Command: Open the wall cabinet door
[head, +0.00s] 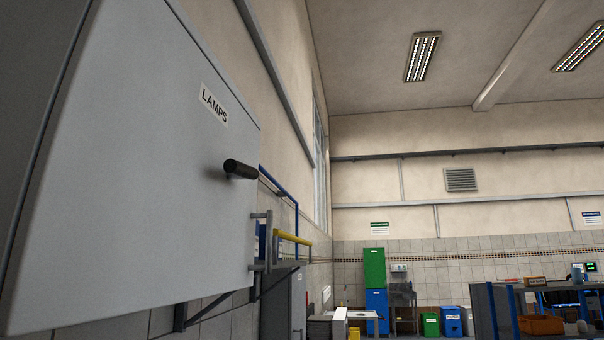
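The wall cabinet door (130,170) is a large light grey panel filling the left of the head view. It bears a white label (214,104) reading LAMPS. A black cylindrical handle (240,169) sticks out near its right edge. A dark grey side (32,50) shows beyond the door's left edge. No inside of the cabinet shows, and no open gap is visible at the door's edges. My gripper is not in view.
Grey brackets and a yellow bar (292,237) stand off the wall just right of the door's lower right edge. A blue pipe (280,184) runs behind. Far back are green (374,267) and blue cabinets. A dark workbench (500,310) stands at lower right.

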